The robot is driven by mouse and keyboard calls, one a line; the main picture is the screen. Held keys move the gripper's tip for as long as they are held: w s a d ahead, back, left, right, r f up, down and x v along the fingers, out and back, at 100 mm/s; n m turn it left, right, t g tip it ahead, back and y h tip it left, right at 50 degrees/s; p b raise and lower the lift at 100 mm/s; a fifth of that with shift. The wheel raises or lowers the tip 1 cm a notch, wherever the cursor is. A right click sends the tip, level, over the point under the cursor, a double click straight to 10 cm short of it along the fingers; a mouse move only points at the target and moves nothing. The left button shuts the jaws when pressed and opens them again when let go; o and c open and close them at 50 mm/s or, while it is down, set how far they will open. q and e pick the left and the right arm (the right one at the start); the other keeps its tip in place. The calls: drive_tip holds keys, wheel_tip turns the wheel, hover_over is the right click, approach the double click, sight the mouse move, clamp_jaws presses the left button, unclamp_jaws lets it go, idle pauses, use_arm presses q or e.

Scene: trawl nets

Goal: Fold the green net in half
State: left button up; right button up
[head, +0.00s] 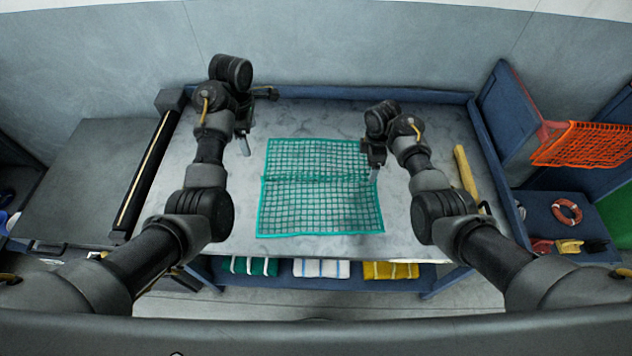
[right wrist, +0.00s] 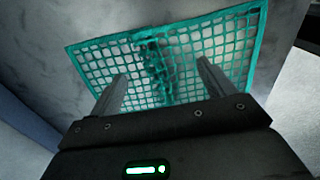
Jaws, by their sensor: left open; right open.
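The green net (head: 318,210) lies spread on the grey table, with a ridge or crease running across its middle. It also shows in the right wrist view (right wrist: 205,48), where the bunched ridge runs between my fingers' directions. My right gripper (head: 373,174) is open at the net's right edge, near the end of the ridge; I cannot tell if it touches the net. My left gripper (head: 246,146) is open and empty, left of the net's upper left corner and apart from it.
The table (head: 420,235) has a raised blue rim at the back. A yellow bar (head: 466,172) lies on its right side, and a dark rail (head: 148,175) runs along the left. An orange net (head: 585,145) hangs at the right. Folded cloths (head: 321,268) sit on a shelf below.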

drive_tip(key=shift+o, duration=0.2)
drive_tip(key=shift+r, duration=0.1)
drive_tip(key=shift+r, duration=2.65)
